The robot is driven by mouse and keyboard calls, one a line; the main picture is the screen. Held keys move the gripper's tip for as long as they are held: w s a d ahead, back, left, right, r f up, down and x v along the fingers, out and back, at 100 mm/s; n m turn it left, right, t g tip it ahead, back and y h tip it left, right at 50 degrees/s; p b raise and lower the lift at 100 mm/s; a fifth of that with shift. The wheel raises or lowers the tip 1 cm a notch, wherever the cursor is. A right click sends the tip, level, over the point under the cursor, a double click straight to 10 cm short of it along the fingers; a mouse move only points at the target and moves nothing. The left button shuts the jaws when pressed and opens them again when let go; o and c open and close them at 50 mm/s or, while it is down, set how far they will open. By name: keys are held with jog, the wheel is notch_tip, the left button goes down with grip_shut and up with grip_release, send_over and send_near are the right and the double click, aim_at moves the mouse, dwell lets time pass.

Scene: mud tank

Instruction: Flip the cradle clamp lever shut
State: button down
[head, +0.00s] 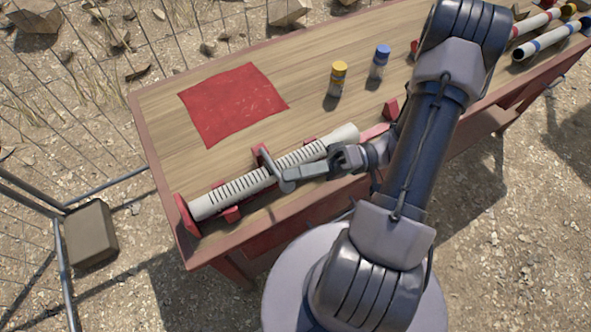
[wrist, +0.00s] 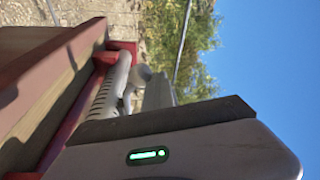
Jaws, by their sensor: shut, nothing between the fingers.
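A white slotted pipe (head: 235,190) lies along the red cradle (head: 186,214) near the table's front edge. It also shows in the wrist view (wrist: 104,98). The grey clamp lever (head: 271,165) lies across the middle of the pipe, its rounded end on the near side. My gripper (head: 292,174) reaches in from the right, shut and empty, its fingertips at the lever's near end. I cannot tell whether they touch, or whether the lever is fully down. In the wrist view, the gripper body hides most of the clamp.
A red cloth (head: 232,103) lies at the back left of the table (head: 165,140). A yellow-capped jar (head: 338,80) and a blue-capped jar (head: 379,62) stand behind the pipe. Banded tubes (head: 548,42) lie at the far right. The wood between cloth and jars is clear.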

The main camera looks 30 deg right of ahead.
jog(key=shift+s+a+f+n+g, duration=0.1)
jog(key=shift+s+f+n+g, duration=0.25)
jog(key=shift+f, duration=0.35)
notch_tip(320, 180, up, 6)
jog(key=p, duration=0.5)
jog(key=d+f+p, duration=0.1)
jog(key=d+f, duration=0.1)
jog(key=d, duration=0.7)
jog(key=shift+w+d+f+p, duration=0.25)
jog(key=shift+f+p, duration=0.1)
